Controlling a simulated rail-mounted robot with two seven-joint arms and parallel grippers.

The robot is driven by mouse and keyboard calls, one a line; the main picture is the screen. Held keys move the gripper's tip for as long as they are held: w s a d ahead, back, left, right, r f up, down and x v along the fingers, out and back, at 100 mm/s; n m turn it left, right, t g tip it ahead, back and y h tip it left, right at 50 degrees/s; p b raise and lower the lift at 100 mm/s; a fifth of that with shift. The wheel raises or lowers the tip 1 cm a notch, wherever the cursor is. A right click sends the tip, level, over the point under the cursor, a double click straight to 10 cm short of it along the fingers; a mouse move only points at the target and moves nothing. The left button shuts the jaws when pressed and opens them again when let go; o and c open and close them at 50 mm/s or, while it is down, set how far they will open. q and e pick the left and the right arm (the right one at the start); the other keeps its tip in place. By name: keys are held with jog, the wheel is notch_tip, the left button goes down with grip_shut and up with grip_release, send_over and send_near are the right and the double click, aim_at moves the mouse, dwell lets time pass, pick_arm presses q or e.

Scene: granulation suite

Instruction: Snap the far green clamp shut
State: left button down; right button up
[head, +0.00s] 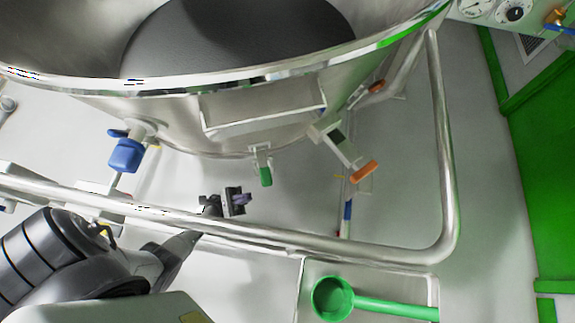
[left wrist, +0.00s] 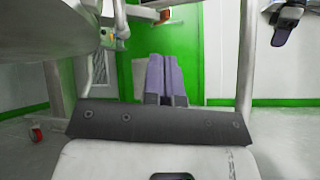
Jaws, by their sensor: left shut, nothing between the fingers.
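A clamp with a green handle (head: 265,176) hangs on the lower front of the steel vessel (head: 165,115). Its handle points down; I cannot tell whether it is latched or whether it is the far one. My left gripper (head: 243,199) is shut and empty, a little left of and below that handle in the head view, apart from it. Its purple fingers (left wrist: 165,78) are together in the left wrist view. There a small fitting with a greenish part (left wrist: 121,32) shows beyond them to the left. What looks like my right gripper (left wrist: 282,36) is at the upper right; its opening is unclear.
A steel rail (head: 300,243) runs in front of the vessel and bends up at right, close to my left arm. A blue-handled valve (head: 126,155) is at left, an orange-handled fitting (head: 364,172) at right. A green scoop (head: 333,298) lies in a tray below.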

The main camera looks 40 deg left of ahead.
aim_at(265, 169)
pick_arm(q)
jog(key=w+d+r, duration=0.3)
jog(key=d+r, duration=0.1)
jog(key=r, duration=0.6)
jog(key=shift+w+r+p, duration=0.2)
jog(key=shift+r+p, duration=0.2)
jog(key=shift+p, duration=0.05)
pick_arm(e)
jog(key=shift+s+a+r, duration=0.15)
jog(key=shift+s+a, duration=0.1)
jog(key=shift+a, duration=0.25)
jog(key=shift+s+a+r, duration=0.15)
jog(key=shift+s+a, duration=0.1)
jog(key=shift+a, duration=0.25)
pick_arm(q)
jog(key=shift+s, duration=0.1)
pick_arm(e)
jog(key=shift+s+a, duration=0.1)
jog(key=shift+a, duration=0.05)
